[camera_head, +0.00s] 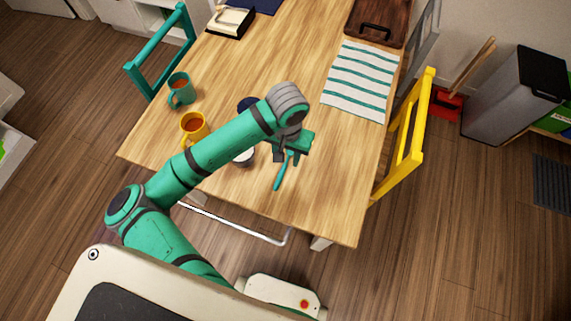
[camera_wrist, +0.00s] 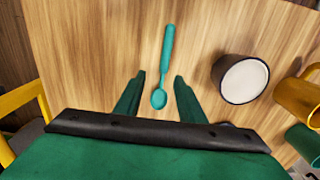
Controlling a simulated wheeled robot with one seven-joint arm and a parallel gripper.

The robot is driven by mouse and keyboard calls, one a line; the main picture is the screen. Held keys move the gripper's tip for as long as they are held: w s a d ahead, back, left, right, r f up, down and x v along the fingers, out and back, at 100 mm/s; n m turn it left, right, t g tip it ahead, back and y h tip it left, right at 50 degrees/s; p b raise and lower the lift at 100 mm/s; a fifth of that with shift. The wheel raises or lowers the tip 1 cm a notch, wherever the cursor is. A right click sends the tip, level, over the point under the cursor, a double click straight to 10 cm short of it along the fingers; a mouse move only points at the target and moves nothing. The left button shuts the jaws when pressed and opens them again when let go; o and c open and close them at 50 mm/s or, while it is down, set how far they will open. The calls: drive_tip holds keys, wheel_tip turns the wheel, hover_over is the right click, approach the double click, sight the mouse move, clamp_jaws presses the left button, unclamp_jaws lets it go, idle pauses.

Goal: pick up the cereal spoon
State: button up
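The cereal spoon is teal and lies on the wooden table near its front edge. Its handle shows below my gripper in the head view (camera_head: 279,180). In the wrist view the whole spoon (camera_wrist: 167,52) shows, handle pointing up and bowl toward me. My gripper (camera_head: 285,156) is over the spoon's bowl end, which is hidden from the head camera. In the wrist view the two fingers of my gripper (camera_wrist: 158,98) are spread, with the spoon's bowl between them and gaps on both sides. Nothing is held. The height above the table is hard to tell.
A dark cup with a white top (camera_wrist: 241,80) stands right of the spoon in the wrist view. A yellow mug (camera_head: 191,123) and teal mug (camera_head: 181,92) stand on the left of the table. A striped cloth (camera_head: 357,78) lies behind. A yellow chair (camera_head: 411,150) stands at the right edge.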

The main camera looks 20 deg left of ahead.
sight(284, 167)
drive_tip(key=shift+s+a+f, duration=0.1)
drive_tip(key=shift+a+f, duration=0.1)
drive_tip(key=shift+f, duration=1.3)
drive_tip(key=shift+s+a+f, duration=0.1)
drive_tip(key=shift+a+f, duration=0.1)
drive_tip(key=shift+f, duration=1.25)
clamp_jaws()
